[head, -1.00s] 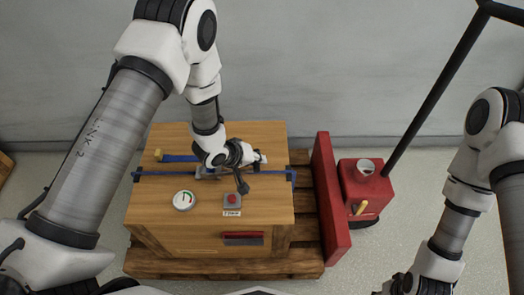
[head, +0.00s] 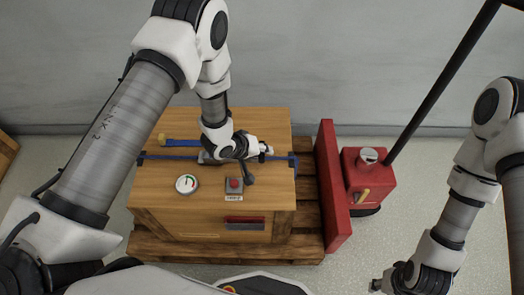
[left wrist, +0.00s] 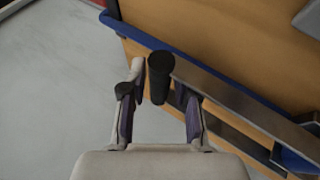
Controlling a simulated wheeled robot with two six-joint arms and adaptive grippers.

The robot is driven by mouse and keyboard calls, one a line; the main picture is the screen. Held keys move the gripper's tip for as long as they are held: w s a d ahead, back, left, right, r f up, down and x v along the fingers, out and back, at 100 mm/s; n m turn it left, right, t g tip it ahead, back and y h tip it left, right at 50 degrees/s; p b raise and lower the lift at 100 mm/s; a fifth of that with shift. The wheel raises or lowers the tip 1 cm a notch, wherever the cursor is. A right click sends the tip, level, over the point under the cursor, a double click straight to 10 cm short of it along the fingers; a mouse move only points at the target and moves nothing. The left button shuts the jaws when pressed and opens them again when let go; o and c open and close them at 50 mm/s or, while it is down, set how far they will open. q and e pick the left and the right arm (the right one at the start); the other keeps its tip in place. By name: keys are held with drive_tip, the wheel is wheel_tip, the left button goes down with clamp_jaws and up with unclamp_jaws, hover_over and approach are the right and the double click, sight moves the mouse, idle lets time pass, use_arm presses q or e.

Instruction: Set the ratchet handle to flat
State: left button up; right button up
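A wooden crate (head: 165,205) stands on a pallet, with a blue strap (head: 170,157) across its top. The grey ratchet (head: 205,158) on the strap is partly hidden by my left arm. In the left wrist view a black cylindrical grip (left wrist: 160,78), apparently the ratchet handle's end, lies between the fingertips of my left gripper (left wrist: 158,90). Gaps show beside the grip, and the fingers look open. In the head view my left gripper (head: 262,150) is low over the crate top. My right gripper (head: 378,286) is small at the bottom edge, its fingers unclear.
A round gauge (head: 187,184) and a red button box (head: 234,185) are on the crate's front top. A red panel (head: 333,180) stands upright right of the crate, beside a red box (head: 367,182) with a black pole. Floor is free at the right.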

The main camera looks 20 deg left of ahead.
use_arm(q)
drive_tip(key=shift+a, duration=0.1)
drive_tip(key=v, duration=1.2)
drive_tip(key=shift+f, duration=0.1)
